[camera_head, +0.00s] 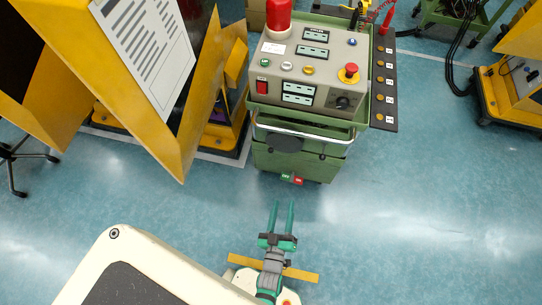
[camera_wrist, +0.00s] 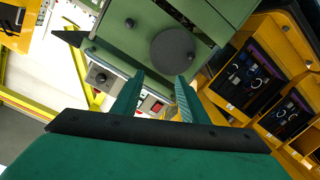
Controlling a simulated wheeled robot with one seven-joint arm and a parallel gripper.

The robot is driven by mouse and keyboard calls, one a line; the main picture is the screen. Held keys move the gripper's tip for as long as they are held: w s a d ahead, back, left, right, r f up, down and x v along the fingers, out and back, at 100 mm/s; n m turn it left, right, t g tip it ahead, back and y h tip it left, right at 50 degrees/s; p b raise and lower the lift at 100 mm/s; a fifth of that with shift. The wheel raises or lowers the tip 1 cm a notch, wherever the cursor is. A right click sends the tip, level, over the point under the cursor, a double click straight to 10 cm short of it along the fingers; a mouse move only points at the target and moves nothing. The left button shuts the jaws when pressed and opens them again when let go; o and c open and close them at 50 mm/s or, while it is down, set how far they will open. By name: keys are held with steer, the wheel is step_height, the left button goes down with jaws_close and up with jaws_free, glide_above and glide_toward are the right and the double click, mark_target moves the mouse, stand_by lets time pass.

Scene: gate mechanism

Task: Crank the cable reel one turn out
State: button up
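The green wheeled cabinet (camera_head: 265,162) stands ahead of me with a grey control console on top. A dark round disc (camera_head: 287,143), which looks like the cable reel, is on its front below a pale rail. In the wrist view the grey disc (camera_wrist: 176,50) shows face-on, with a small dark knob (camera_wrist: 188,55) near its edge. My gripper (camera_head: 283,206) is open and empty, in front of the cabinet and apart from it. In the wrist view my gripper's two green fingers (camera_wrist: 160,78) point at the panel just below the disc, with a clear gap between them.
Yellow cabinets with a sloping paper-covered panel (camera_head: 150,45) stand close on the left. A dark strip with orange buttons (camera_head: 384,85) runs along the console's right side. Small green and red buttons (camera_head: 292,179) are low on the front. The floor (camera_head: 420,190) to the right is clear.

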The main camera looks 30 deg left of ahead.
mark_target(284, 144)
steer(key=w+a+f+n+y, duration=0.2)
steer(key=w+a+f, duration=0.1)
steer(key=w+a, duration=0.4)
steer(key=w+a+f+n+y, duration=0.1)
steer(key=w+a+f+n, duration=0.2)
steer(key=w+a, duration=0.5)
steer(key=w+f, duration=0.1)
steer(key=w, duration=0.3)
steer(key=shift+w+g+y, duration=0.3)
steer(key=shift+y, duration=0.1)
jaws_close()
